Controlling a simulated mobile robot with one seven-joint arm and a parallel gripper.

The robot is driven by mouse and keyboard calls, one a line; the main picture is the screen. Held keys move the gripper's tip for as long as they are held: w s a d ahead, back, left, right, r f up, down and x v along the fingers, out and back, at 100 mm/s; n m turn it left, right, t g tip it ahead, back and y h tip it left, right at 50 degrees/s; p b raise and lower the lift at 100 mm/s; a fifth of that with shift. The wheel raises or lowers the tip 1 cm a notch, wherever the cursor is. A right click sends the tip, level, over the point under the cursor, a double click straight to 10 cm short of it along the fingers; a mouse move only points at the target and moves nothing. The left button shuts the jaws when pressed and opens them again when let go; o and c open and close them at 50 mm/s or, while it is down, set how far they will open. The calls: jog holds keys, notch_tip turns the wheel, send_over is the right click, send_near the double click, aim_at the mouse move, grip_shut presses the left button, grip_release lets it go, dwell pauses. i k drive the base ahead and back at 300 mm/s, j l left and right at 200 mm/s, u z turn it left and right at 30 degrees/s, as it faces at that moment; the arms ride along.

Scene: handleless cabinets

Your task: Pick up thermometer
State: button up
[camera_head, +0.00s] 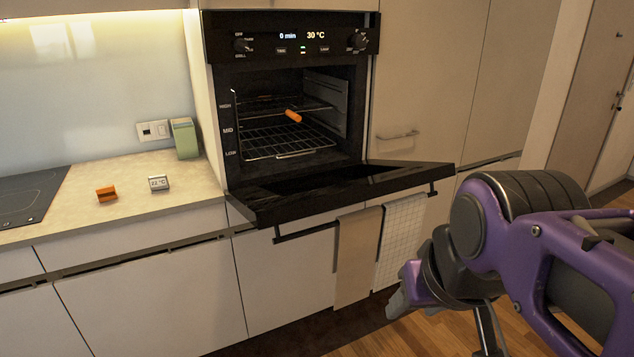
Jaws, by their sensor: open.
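A small pale digital device with a display reading about 22 °C, which looks like the thermometer (158,183), stands on the counter left of the oven. My gripper (440,302) is at the lower right, low in front of the oven and the hanging towels, far from the thermometer. It is open, and nothing shows in it. My purple arm hides part of it, so its fingertips are hard to make out.
An orange block (106,194) lies left of the thermometer, and a green box (185,138) stands behind it. The oven door (350,190) is open and juts out between my arm and the counter. An orange item (293,115) lies on the oven rack.

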aim_at(157, 184)
jog(key=i+j+z, duration=0.25)
jog(key=j, duration=0.55)
jog(key=j+z, duration=0.3)
jog(key=j, duration=0.55)
jog(key=k+l, duration=0.05)
